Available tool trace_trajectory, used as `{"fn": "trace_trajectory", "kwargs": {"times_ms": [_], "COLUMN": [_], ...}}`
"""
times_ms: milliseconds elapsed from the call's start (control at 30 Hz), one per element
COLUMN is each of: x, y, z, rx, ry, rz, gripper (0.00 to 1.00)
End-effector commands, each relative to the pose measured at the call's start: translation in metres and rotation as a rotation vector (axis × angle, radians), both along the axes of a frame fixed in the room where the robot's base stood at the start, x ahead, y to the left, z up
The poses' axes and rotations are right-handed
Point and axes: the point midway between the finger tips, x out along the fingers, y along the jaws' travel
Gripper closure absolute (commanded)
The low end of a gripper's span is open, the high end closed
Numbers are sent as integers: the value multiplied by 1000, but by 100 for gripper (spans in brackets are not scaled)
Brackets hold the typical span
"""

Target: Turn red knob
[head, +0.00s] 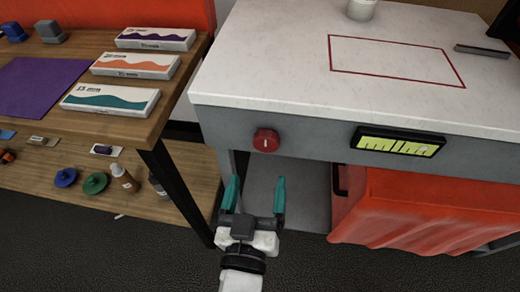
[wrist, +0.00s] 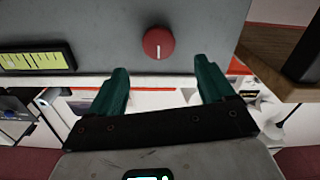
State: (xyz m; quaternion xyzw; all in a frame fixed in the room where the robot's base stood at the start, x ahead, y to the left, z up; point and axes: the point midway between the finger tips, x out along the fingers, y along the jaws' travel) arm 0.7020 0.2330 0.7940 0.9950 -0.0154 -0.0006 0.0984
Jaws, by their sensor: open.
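The red knob (head: 266,140) is on the grey front panel of the white-topped table, left of a yellow-green gauge. A white line on its face is near vertical. In the wrist view the red knob (wrist: 159,44) shows just beyond the fingertips, centred a little above the gap between them. My gripper (head: 255,184) has two teal fingers spread apart with nothing between them. It appears below the knob in the head view and is apart from it. In the wrist view my gripper (wrist: 160,72) is also open.
The gauge (head: 398,141) is on the same panel, right of the knob. A red cloth-like bin (head: 405,210) is below it. A wooden shelf table (head: 90,121) with boxes stands at left. The tabletop (head: 270,60) bears a red-outlined rectangle and a white jar (head: 361,9).

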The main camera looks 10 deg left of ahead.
Motion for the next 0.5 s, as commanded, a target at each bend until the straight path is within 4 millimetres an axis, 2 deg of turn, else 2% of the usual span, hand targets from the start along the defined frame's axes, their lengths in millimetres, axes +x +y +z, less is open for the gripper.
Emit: {"fn": "trace_trajectory", "kwargs": {"times_ms": [300, 500], "x": [59, 84], "y": [-3, -4], "z": [1, 1], "rx": [1, 0], "ry": [1, 0], "rz": [-4, -4], "gripper": [18, 18]}}
